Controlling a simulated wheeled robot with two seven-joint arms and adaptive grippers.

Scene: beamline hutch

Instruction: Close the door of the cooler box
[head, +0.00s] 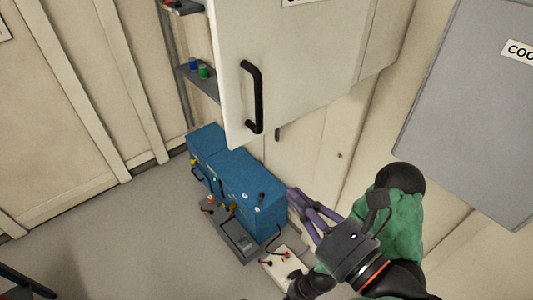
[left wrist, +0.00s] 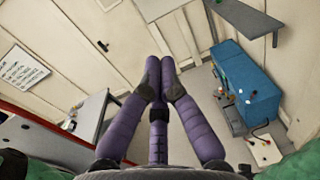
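A white door-like panel (head: 305,60) with a black bar handle (head: 252,97) fills the upper middle of the head view. A grey panel (head: 465,100) at the right carries a cut-off sign reading "COO" (head: 518,50). I cannot tell for sure which panel is the cooler box door, or how far it stands open. My left gripper (head: 294,196) has purple fingers and is below and right of the handle, apart from it. Its fingertips, also in the left wrist view (left wrist: 160,88), come together with nothing visible between them. My right gripper is not in view.
Blue equipment boxes (head: 250,185) stand low in the middle, with small items beside them. A grey shelf (head: 199,82) holds a blue and a green item. A grey table (left wrist: 91,120) stands at left in the left wrist view. The floor (head: 110,240) at left is mostly clear.

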